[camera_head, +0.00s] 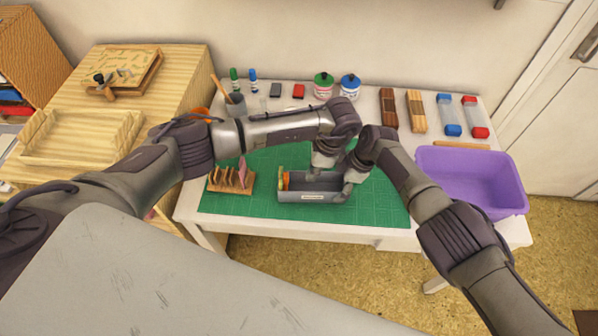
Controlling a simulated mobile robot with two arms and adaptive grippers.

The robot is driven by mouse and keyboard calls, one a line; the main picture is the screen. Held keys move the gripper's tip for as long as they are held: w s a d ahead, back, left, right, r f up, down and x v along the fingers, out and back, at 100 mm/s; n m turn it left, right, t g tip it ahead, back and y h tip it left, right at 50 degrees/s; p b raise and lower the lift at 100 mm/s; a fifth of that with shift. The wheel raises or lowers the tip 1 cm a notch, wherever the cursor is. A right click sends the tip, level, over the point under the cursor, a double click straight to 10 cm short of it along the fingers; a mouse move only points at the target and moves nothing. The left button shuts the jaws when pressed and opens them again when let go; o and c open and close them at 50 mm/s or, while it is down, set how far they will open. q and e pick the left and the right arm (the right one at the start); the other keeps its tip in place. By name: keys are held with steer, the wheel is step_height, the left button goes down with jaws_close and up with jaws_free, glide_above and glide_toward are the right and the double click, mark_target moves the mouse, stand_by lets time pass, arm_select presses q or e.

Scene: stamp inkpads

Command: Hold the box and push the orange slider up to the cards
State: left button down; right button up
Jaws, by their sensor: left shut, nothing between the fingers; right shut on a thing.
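The grey box (305,197) sits on the green mat (235,210), a pale label on its front wall. The orange slider (287,181) stands upright inside, near the left end. Thin green and yellowish cards (281,180) stand at that end, close beside the slider; I cannot tell if they touch. My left gripper (314,173) is shut and empty, over the inside of the box, right of the slider. My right gripper (341,195) is shut on the box at its right end. The grippers and arms hide part of the box's back and right end.
A wooden rack (231,184) stands left of the box. A purple bin (470,178) is at the table's right. Ink bottles (323,85), inkpads (299,92), wooden blocks (388,108) and a cup (236,104) line the back. The mat's front is clear.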

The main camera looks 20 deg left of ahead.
arm_select(q)
steer(key=v, duration=0.9)
steer(key=shift+a+r, duration=0.15)
arm_select(e)
steer(key=o, duration=1.1)
steer(key=shift+r, duration=0.15)
steer(key=v, duration=1.1)
steer(key=shift+w+d+r, duration=0.1)
steer(key=shift+d+r, duration=0.15)
steer(key=shift+r, duration=0.05)
